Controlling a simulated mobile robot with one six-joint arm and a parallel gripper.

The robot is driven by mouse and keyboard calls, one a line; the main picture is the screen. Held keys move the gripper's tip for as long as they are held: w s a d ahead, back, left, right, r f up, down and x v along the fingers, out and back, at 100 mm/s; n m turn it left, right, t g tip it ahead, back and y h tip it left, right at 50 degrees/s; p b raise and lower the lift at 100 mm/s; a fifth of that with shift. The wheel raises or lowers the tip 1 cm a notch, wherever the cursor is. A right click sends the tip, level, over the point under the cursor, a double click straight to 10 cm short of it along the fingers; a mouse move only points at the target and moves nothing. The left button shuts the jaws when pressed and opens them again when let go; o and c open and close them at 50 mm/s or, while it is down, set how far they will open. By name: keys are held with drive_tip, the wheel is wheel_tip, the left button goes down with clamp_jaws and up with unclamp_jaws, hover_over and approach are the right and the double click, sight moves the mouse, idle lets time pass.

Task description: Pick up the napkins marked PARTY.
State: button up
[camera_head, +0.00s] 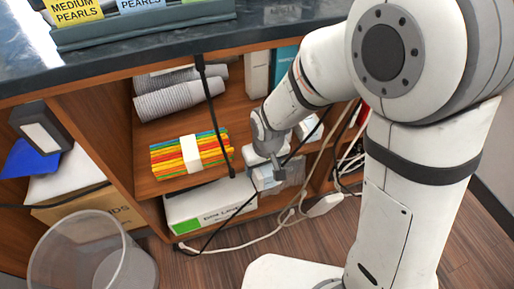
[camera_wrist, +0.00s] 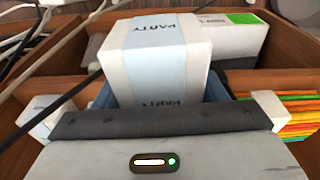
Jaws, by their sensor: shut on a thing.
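The napkins marked PARTY (camera_wrist: 158,50) are a white block with a light blue band, filling the upper middle of the wrist view. In the head view their pale block (camera_head: 266,179) shows only in part, below my gripper (camera_head: 264,162) at the front of the open shelf. My gripper is shut on the napkins. Blue-grey parts show at both sides of the block in the wrist view. Its far side is hidden.
A banded bundle of colourful straws (camera_head: 165,162) lies on the shelf to the left. Stacked grey cups (camera_head: 180,102) lie behind it. A white box with a green label (camera_head: 208,207) sits below. Black and white cables hang near my gripper. A clear bin (camera_head: 80,255) stands at the lower left.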

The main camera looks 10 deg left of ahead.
drive_tip(key=s+d+b, duration=0.5)
drive_tip(key=s+b, duration=0.4)
drive_tip(key=shift+s+d+b, duration=0.15)
drive_tip(key=shift+d+b, duration=0.2)
